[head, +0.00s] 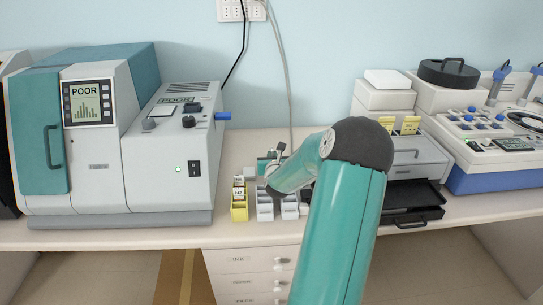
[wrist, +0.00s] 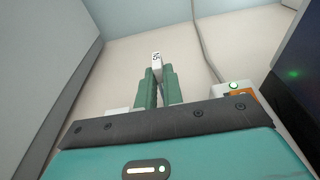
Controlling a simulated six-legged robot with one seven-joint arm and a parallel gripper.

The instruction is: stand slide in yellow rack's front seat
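The yellow rack (head: 239,214) stands near the bench's front edge, left of two pale racks. A white tag with dark marks (head: 239,192) shows at it; I cannot tell whether it is a slide's label. In the wrist view, my gripper's two green fingers (wrist: 160,85) are close together around a narrow slide (wrist: 156,60). Its white, marked end stands out past the fingertips. In the head view, my forearm hides most of the gripper behind the racks. The yellow rack cannot be made out in the wrist view.
Pale racks (head: 265,210) stand right beside the yellow one. A large grey and teal machine (head: 100,145) fills the left of the bench. A black tray (head: 412,205) and a blue-and-white device (head: 485,165) are at right. A cable hangs down the wall behind.

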